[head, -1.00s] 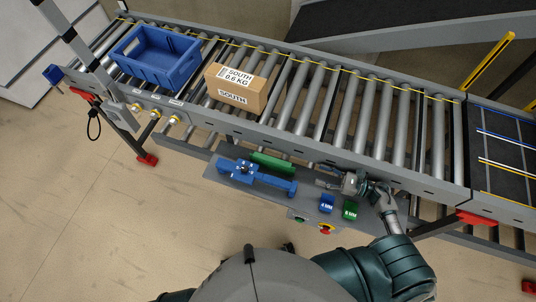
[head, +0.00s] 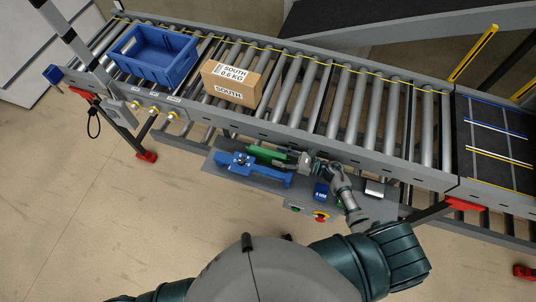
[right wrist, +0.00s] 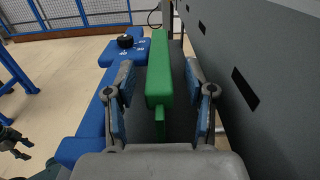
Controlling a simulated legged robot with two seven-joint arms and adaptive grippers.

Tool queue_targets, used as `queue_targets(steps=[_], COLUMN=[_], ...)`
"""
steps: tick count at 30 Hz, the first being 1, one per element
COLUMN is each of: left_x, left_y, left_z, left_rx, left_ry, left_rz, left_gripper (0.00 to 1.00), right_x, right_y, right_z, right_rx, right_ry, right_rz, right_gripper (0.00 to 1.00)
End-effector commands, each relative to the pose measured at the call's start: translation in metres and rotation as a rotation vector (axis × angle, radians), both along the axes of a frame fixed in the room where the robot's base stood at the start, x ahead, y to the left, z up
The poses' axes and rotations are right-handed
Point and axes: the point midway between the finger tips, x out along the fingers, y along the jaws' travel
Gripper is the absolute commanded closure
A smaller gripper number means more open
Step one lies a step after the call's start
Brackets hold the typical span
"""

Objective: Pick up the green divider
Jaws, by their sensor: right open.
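The green divider (head: 266,154) lies on the grey shelf beside the conveyor, behind the blue fixture (head: 245,170). My right gripper (head: 294,161) is at the divider's right end. In the right wrist view, the divider (right wrist: 158,72) runs lengthwise between the two open fingers, with a visible gap on each side. A thinner green part (right wrist: 160,122) shows at its near end. What looks like my left gripper (right wrist: 14,140) shows small at the left edge of the right wrist view; its jaws are unclear. It is outside the head view.
The conveyor's dark side wall (right wrist: 245,75) stands close to the right finger in the right wrist view. A blue crate (head: 152,54) and a cardboard box (head: 232,83) rest on the rollers. A blue block (head: 321,190) and a red button (head: 320,217) are near my right arm.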

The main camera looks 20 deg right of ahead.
Motion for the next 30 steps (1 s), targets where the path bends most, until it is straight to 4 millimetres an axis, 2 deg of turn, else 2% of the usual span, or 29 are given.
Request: queue_targets(steps=[4,10,11,17,26,30], left_x=[0.001,0.001,0.001,0.001,0.002,0.002], left_y=[-0.001,-0.001,-0.001,-0.001,-0.001,-0.001], left_z=[0.005,0.004,0.004,0.004,0.004,0.006], left_rx=[0.000,0.000,0.000,-0.001,-0.001,-0.001], left_ry=[-0.002,-0.002,-0.002,-0.002,-0.002,-0.003], left_rz=[0.000,0.000,0.000,0.001,0.001,0.001], left_gripper=[0.50,0.50,0.50,0.50,0.50,0.50], right_x=[0.012,0.012,0.012,0.012,0.012,0.012], right_y=[0.017,0.018,0.018,0.018,0.018,0.018], right_z=[0.002,0.000,0.000,0.000,0.001,0.015], right_rx=[0.001,-0.001,-0.001,-0.001,-0.001,-0.002], right_ry=[-0.001,0.001,0.001,0.001,0.000,-0.003], right_rz=[0.000,0.000,0.000,0.000,0.000,0.001], right_gripper=[0.46,0.46,0.48,0.98,1.00,1.00])
